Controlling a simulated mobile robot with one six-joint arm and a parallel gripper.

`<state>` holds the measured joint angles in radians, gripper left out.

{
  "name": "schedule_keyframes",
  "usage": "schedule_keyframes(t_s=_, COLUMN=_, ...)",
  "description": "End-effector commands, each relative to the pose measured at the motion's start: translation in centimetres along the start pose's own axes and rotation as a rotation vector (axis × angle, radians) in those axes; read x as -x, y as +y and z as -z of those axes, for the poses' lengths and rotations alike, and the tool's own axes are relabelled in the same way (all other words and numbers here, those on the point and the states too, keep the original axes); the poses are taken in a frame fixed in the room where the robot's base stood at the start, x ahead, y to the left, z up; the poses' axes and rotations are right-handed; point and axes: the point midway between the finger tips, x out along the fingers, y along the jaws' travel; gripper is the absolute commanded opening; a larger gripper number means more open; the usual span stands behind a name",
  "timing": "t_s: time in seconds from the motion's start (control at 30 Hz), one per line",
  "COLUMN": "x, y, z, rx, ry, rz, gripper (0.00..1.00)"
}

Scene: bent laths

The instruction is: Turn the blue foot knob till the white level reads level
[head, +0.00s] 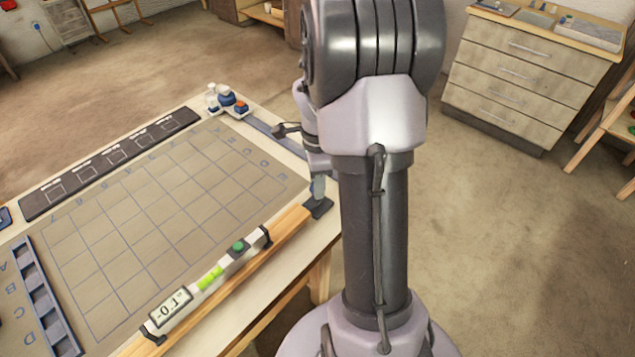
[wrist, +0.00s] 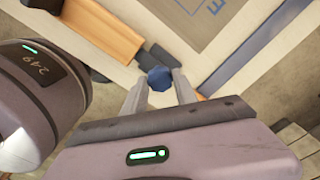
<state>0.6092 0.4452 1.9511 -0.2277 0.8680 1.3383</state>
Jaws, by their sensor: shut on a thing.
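The white level (head: 205,284) lies along a long wooden lath (head: 290,222) at the table's front edge. Its display reads "-0.1°", and it has a green vial and a green round button. The blue foot knob (wrist: 159,78) is between the two fingers of my gripper (wrist: 160,86) in the wrist view, and the fingers are shut on it. It sits beside a dark foot block (wrist: 158,56) at the lath's end. In the head view my gripper (head: 318,188) is down at the lath's far end, and my arm hides part of that area.
The table carries a gridded mat (head: 150,215), a dark slotted strip (head: 110,160) at the back and a compartment rack (head: 42,300) at left. Small bottles (head: 226,98) stand at the far corner. A drawer cabinet (head: 525,75) stands at right; the floor between is clear.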

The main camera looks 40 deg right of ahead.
Motion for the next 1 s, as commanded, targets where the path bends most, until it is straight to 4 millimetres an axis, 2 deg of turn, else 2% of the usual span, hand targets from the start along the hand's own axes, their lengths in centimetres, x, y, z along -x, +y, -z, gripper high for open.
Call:
schedule_keyframes(t_s=0.5, x=0.05, y=-0.04, z=0.00, rx=-0.017, ry=0.000, rz=0.001, gripper=0.00)
schedule_keyframes(t_s=0.53, x=0.05, y=-0.04, z=0.00, rx=-0.017, ry=0.000, rz=0.001, gripper=0.38)
schedule_keyframes(t_s=0.63, x=0.04, y=-0.03, z=0.00, rx=-0.017, ry=0.000, rz=0.001, gripper=0.56)
schedule_keyframes(t_s=0.9, x=0.05, y=-0.01, z=0.00, rx=-0.016, ry=0.000, rz=0.000, gripper=0.56)
schedule_keyframes(t_s=1.0, x=0.98, y=-0.04, z=-0.01, rx=-0.016, ry=0.000, rz=0.001, gripper=0.56)
